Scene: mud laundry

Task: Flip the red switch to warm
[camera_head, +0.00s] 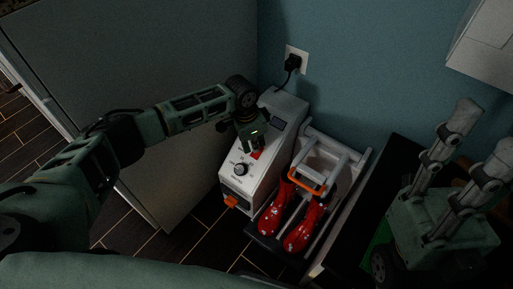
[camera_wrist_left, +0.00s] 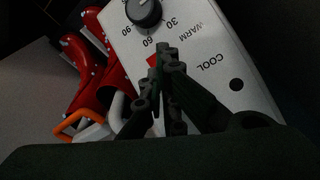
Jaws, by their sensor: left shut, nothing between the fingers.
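The red switch (camera_head: 257,154) is on the white control panel of a boot dryer (camera_head: 272,134), mostly covered by my left gripper (camera_head: 256,147) in the head view. In the left wrist view a bit of the red switch (camera_wrist_left: 153,61) shows beside the left gripper (camera_wrist_left: 166,50), between the words WARM and COOL and the red boots' side. The left gripper is shut and empty, its fingertips over or at the switch; I cannot tell whether they touch it. The switch's position is hidden. My right gripper (camera_head: 440,170) stands at the right with its fingers spread apart.
A black dial (camera_head: 240,169) sits on the panel near the switch. Red boots (camera_head: 303,224) with white spots stand on the dryer beside grey tubes and an orange handle (camera_head: 307,181). A plug (camera_head: 293,62) is in the wall outlet. A grey panel stands at the left.

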